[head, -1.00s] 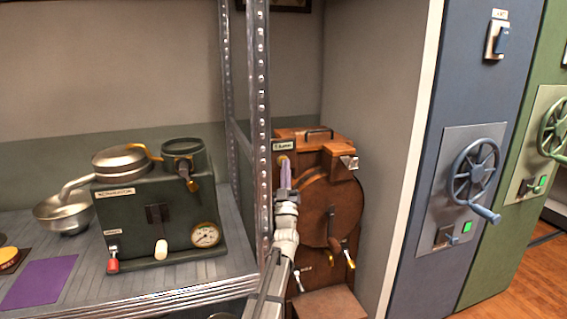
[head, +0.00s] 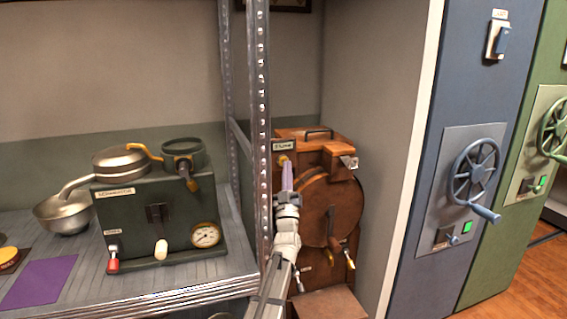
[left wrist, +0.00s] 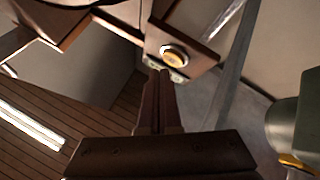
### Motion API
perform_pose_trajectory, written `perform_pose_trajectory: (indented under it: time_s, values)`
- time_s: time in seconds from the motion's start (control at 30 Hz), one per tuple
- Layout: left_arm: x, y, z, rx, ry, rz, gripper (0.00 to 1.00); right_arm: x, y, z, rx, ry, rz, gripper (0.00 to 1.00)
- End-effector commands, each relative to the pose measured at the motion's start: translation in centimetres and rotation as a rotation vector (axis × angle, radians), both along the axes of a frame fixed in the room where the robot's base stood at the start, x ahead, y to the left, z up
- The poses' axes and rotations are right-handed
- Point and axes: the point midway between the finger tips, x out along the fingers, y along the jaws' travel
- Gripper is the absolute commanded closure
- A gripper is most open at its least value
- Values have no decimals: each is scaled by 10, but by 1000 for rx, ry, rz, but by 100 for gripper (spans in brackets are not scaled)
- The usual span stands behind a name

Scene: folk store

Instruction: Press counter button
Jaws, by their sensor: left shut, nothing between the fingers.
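The counter button is a small yellow round button (head: 283,160) below a label plate on the front of a brown wooden machine (head: 330,205). In the left wrist view the button (left wrist: 174,57) shows as a yellow disc in a pale ring on a brown panel. My left gripper (head: 287,167) is shut and empty, its fingertips just below the button in the head view. In the left wrist view the fingertips (left wrist: 160,72) are close beneath the button; I cannot tell whether they touch the panel. My right gripper is not in view.
A metal shelf post (head: 260,130) stands just left of my left arm. A dark green machine (head: 158,215) with a gauge sits on the shelf at left. A blue cabinet (head: 465,100) with a handwheel (head: 473,170) stands at right, beside a green one.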

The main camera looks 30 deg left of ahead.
Motion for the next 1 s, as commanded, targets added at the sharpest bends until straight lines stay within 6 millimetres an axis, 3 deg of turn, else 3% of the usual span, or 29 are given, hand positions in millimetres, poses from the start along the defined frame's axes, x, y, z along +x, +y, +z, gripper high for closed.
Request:
perform_pose_trajectory:
  time_s: [0.27,0.8,1.0]
  values:
    - [-2,-2,0,1,0,-1,100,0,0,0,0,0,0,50]
    - [-32,-37,0,0,0,-1,100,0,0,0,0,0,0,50]
    - [-32,-39,0,1,0,-1,100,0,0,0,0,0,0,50]
